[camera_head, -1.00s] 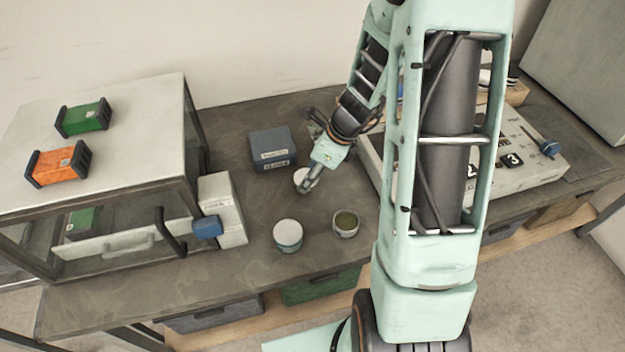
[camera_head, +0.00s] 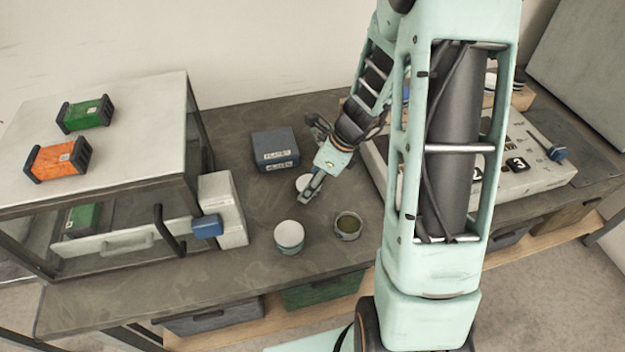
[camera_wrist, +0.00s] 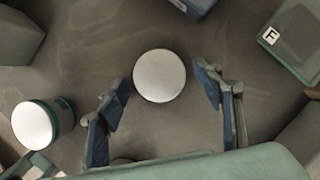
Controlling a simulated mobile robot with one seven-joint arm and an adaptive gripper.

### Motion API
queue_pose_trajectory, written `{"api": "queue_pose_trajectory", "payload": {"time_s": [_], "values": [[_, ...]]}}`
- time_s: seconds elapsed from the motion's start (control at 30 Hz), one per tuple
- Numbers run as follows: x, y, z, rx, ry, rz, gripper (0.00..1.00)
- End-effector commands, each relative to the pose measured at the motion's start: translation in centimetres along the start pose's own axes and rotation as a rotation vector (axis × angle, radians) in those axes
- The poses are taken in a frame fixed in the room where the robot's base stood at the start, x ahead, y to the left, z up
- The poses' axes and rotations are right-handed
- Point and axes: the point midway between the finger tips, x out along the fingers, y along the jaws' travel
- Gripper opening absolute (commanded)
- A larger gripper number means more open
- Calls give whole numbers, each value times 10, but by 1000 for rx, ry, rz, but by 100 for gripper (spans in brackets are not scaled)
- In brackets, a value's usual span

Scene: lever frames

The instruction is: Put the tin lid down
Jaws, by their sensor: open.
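The tin lid (camera_wrist: 159,76) is a plain pale round disc in the wrist view. It lies flat between the fingers of my gripper (camera_wrist: 163,88), with a gap on each side. My gripper is open. In the head view the lid (camera_head: 303,183) shows partly behind my gripper (camera_head: 311,191); whether its underside touches the bench is hidden. An open tin (camera_head: 348,226) with greenish-brown contents stands in front and to the right. A white-topped tin with a teal band (camera_head: 289,238) stands upright to its left; it also shows in the wrist view (camera_wrist: 35,124).
A dark blue-grey labelled box (camera_head: 274,150) sits behind the lid. A glass-fronted cabinet (camera_head: 95,140) fills the bench's left side. A light panel with numbered tiles (camera_head: 520,165) stands at right. Bare bench top (camera_head: 215,280) lies at the front left.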

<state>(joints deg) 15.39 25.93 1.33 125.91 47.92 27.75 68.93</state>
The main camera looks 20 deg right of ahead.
Motion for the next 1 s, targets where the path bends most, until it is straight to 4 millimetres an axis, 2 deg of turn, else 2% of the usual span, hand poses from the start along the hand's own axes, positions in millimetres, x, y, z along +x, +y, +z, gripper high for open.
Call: {"api": "queue_pose_trajectory", "payload": {"time_s": [0.17, 0.4, 0.6, 0.8, 1.0], "values": [[-17, -1, 2, -2, 0, -4, 61], [-70, -1, 3, -1, -1, -5, 61], [-106, -1, 3, -2, -2, -3, 61], [-122, 0, 2, 0, 0, -1, 61], [-123, 0, 1, 0, 0, 0, 61]]}}
